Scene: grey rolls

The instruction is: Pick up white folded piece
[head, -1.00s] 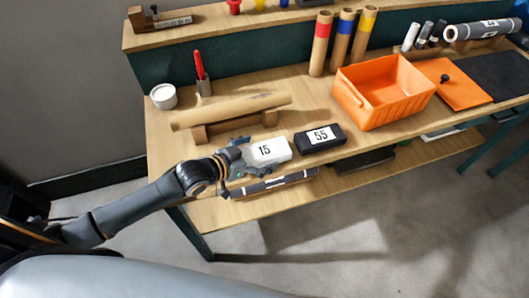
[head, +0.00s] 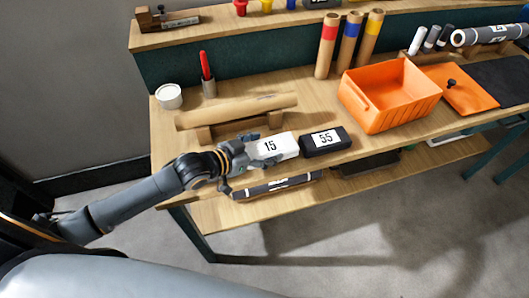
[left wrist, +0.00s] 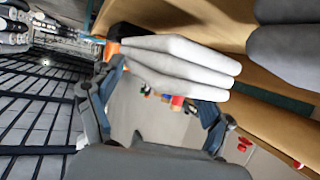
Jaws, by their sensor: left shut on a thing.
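The white folded piece (head: 283,144), with a label reading 15, is at the front edge of the wooden workbench (head: 330,100). My left gripper (head: 264,151) comes in from the left and is shut on its left end. In the left wrist view the white folded piece (left wrist: 180,66) shows as stacked pale layers between the fingers of my left gripper (left wrist: 165,88). I cannot tell whether the piece still touches the bench. My right gripper is not in view.
A black folded piece (head: 326,140) labelled 55 lies close on the right. A brown roll (head: 235,110) rests on wooden supports behind the gripper. A dark roll (head: 277,185) lies below the front edge. An orange bin (head: 385,112) stands further right.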

